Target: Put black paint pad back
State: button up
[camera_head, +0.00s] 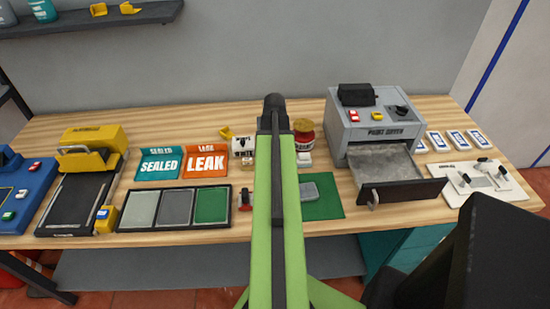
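No pad in view is clearly the black paint pad. A dark tray (181,229) at the front left of the bench holds a pale grey panel (142,209), a darker grey panel (177,207) and a green panel (212,205). A small black block (356,95) lies on top of the grey paint dryer (372,140). A small grey piece (310,190) rests on a green mat (322,207). My green arm crosses the middle of the view and hides part of the bench. I cannot make out my gripper's fingers.
A white board with knobs (483,181) is at the right. Sealed (160,164) and leak (205,164) trays, a black conveyor (78,205) and a blue machine (22,190) are left. Jars stand behind my arm.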

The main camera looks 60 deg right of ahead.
jog(key=shift+f+b, duration=0.3)
jog(key=shift+f, duration=0.05)
jog(key=o, duration=1.3)
jog(key=shift+c, duration=0.2)
jog(key=shift+o, duration=0.3)
jog(key=o, duration=0.5)
notch_tip(320, 180, up, 8)
jog(key=p, duration=0.8)
jog(key=shift+r, duration=0.1)
